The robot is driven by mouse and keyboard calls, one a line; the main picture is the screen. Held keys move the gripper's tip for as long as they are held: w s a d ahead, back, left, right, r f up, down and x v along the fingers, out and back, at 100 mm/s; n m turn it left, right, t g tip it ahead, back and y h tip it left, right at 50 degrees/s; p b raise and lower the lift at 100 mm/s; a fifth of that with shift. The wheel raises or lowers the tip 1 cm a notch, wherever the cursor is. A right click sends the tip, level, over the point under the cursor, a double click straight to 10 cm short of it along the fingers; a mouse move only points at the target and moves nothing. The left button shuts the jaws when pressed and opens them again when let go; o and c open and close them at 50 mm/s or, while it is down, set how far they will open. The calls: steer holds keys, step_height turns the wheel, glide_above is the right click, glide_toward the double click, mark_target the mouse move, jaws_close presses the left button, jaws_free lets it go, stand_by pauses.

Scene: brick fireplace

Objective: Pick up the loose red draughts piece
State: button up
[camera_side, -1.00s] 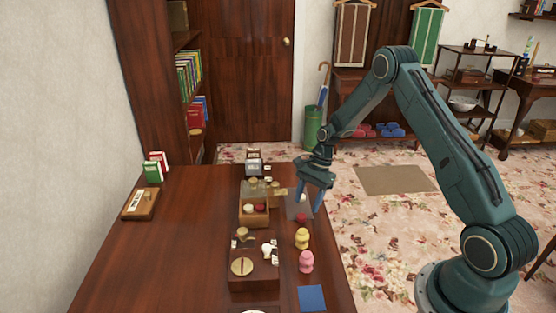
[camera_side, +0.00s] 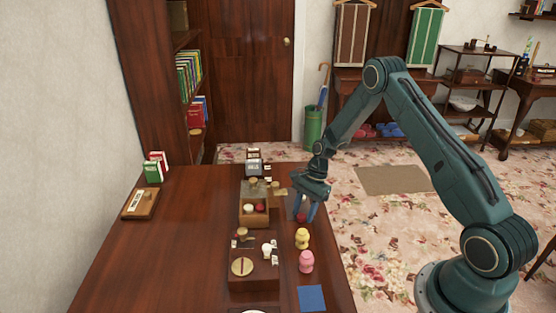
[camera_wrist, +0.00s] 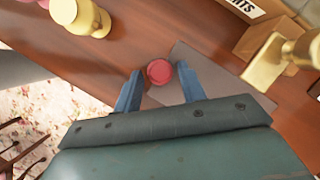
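The loose red draughts piece (camera_wrist: 159,72) lies on the table at the edge of a grey mat (camera_wrist: 210,72) in the wrist view. In the side view the red piece (camera_side: 301,217) shows low beside the fingers. My gripper (camera_wrist: 158,84) is open, with a blue finger on each side of the piece's near edge. In the side view my gripper (camera_side: 305,214) points down over the table's right side. I cannot tell whether the fingers touch the piece.
A yellow figure (camera_side: 302,238) and a pink figure (camera_side: 306,261) stand close by on the table (camera_side: 160,250). A wooden box (camera_side: 253,214) holding red and pale pieces stands left of my gripper. A brass object (camera_wrist: 280,58) rises at the right of the wrist view.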

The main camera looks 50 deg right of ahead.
mark_target(304, 214)
steer(key=c, duration=0.7)
steer(key=shift+o, duration=0.2)
steer(key=shift+r, duration=0.2)
step_height(304, 214, up, 20)
steer(key=shift+f, duration=0.15)
stand_by(0.5)
